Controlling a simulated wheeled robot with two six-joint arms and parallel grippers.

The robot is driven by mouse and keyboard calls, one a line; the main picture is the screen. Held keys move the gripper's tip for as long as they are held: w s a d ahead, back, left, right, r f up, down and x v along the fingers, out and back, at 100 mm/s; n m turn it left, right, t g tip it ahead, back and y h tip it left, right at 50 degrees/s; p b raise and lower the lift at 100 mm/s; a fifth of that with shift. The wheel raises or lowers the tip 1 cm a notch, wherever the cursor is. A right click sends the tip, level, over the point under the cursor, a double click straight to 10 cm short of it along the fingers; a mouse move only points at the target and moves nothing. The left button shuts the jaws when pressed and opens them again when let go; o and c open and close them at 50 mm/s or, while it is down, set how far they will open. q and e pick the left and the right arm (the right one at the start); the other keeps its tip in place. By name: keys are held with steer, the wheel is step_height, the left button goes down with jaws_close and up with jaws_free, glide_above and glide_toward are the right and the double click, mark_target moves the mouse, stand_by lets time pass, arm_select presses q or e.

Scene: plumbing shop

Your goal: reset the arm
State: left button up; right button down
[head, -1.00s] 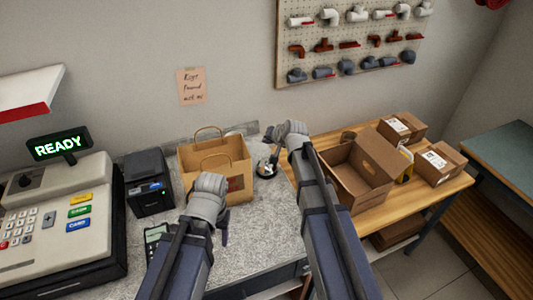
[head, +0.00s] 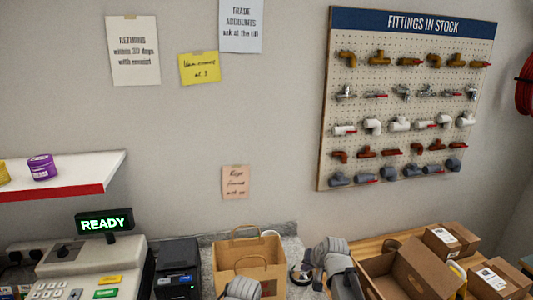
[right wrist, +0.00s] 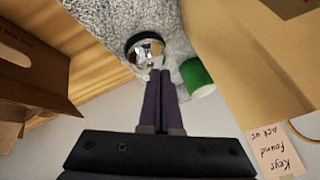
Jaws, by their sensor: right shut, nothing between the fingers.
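My right gripper (head: 308,262) is low in the head view, between the paper bag and the open carton. In the right wrist view its two dark fingers (right wrist: 161,76) are together, with nothing between them. Their tips appear close to a round, shiny, dark-rimmed object (right wrist: 145,49) on the speckled counter; I cannot tell whether they touch it. My left gripper (head: 243,288) shows only as a grey wrist part at the bottom edge, in front of the bag. Its fingers are out of frame.
A brown paper bag (head: 250,262) stands left of my right gripper. An open carton (head: 405,272) is to its right, with closed boxes (head: 451,240) beyond. The till (head: 75,270) and a black printer (head: 178,268) are left. A pegboard (head: 405,110) hangs behind.

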steer(key=s+d+f+n+g+h, duration=0.1)
steer(key=s+f+n+g, duration=0.15)
steer(key=s, duration=0.65)
steer(key=s+d+f+n+g+h, duration=0.1)
steer(key=s+g, duration=0.2)
steer(key=s, duration=0.7)
arm_select(q)
step_height(320, 180, down, 3)
steer(key=b, duration=0.3)
arm_select(e)
steer(key=s+a+f+n, duration=0.1)
steer(key=a, duration=0.2)
steer(key=s+a+f+n+h, duration=0.1)
steer(key=s+a, duration=0.1)
steer(key=a, duration=0.2)
steer(key=s+a+f+n+g, duration=0.1)
steer(key=a, duration=0.2)
steer(key=shift+s+a+n, duration=0.2)
steer(key=shift+s+n, duration=0.15)
steer(key=shift+s, duration=0.05)
steer(key=shift+s+a, duration=0.15)
steer(key=shift+a, duration=0.15)
